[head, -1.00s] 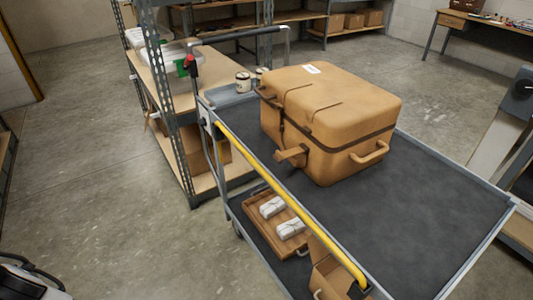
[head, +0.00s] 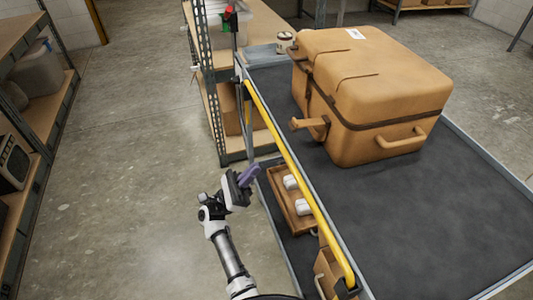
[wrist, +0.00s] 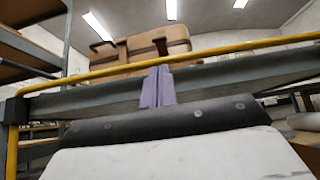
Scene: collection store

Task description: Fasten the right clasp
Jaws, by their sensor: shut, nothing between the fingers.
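The tan case (head: 385,75) sits shut on the cart's dark top, its front toward the yellow rail. The right clasp (head: 311,123) is a tan tab sticking outward from the near part of the front. A dark fitting (head: 299,58) shows farther along that front. In the wrist view, the case (wrist: 135,50) stands behind the rail, with the clasp (wrist: 160,45) just above my fingertips in the picture. My gripper (head: 249,175), with purple fingers, is shut and empty, outside the cart, apart from the clasp. It also shows in the wrist view (wrist: 158,87).
The yellow rail (head: 290,165) and the cart's edge lie between my gripper and the case. A wooden tray (head: 283,205) with white wrapped items is on the lower shelf. Shelving (head: 20,100) stands at left. The floor left of the cart is clear.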

